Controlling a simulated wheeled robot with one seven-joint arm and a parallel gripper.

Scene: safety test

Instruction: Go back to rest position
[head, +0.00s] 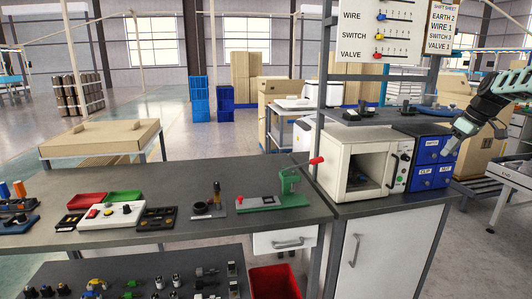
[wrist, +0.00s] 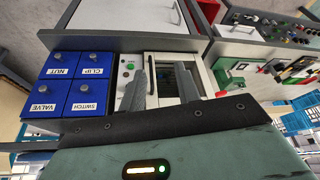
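My gripper (head: 452,143) is at the right of the head view, beside the blue drawer cabinet (head: 432,170). In the wrist view its two grey fingers stand apart with nothing between them (wrist: 164,88). The fingers overlap the front of the white oven (wrist: 138,68) in that view, with no contact that I can make out. My teal arm comes in from the right edge of the head view. The rest position itself is not marked in either view.
A green press with a red handle (head: 290,186) stands on the long bench (head: 225,224). A conveyor (head: 512,176) is at the right.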

